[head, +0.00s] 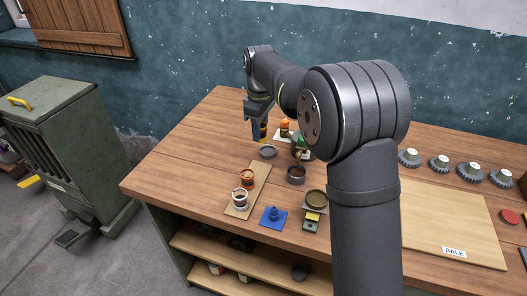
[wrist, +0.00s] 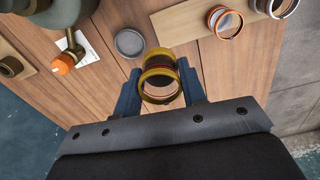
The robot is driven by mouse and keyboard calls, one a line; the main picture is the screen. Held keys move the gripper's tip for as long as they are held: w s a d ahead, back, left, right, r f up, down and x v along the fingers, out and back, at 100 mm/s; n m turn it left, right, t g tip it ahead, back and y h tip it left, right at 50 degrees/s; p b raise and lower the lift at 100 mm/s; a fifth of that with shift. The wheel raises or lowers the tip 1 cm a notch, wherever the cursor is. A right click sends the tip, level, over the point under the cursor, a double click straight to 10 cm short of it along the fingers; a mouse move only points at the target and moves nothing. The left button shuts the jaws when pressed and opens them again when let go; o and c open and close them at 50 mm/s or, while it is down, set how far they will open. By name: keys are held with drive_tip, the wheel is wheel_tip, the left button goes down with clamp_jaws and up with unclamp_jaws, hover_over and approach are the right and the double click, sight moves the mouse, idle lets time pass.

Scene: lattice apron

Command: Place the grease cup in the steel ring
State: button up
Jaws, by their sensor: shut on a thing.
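My gripper (head: 259,137) is above the far left part of the bench, with its fingers closed on the grease cup (head: 264,130), a round piece with yellow bands. In the wrist view the cup (wrist: 160,80) sits between both blue fingers of my gripper (wrist: 161,88), its yellow rim and a reddish inside showing. A low round grey piece with a raised rim, which looks like the steel ring (head: 267,152), lies on the wood just in front of the gripper. In the wrist view the ring (wrist: 129,42) is up and left of the cup, apart from it and with nothing in it.
A pale board (head: 237,212) holds two banded cups, at front left. A dark round cup (head: 296,174), a blue pedestal (head: 273,216) and an orange-topped item (head: 285,125) stand nearby. Gears (head: 440,163) and a large board (head: 450,225) are at right. Bare wood surrounds the ring.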

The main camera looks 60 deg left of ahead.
drive_tip(key=w+a, duration=0.4)
drive_tip(key=f, duration=1)
drive_tip(key=shift+w+d+f, duration=0.1)
drive_tip(key=shift+w+f, duration=0.05)
drive_tip(key=shift+w, duration=0.15)
drive_tip(key=shift+f, duration=0.15)
drive_tip(key=o, duration=1)
wheel_tip(320, 180, up, 12)
drive_tip(key=shift+r, duration=0.2)
drive_tip(key=shift+f, duration=0.15)
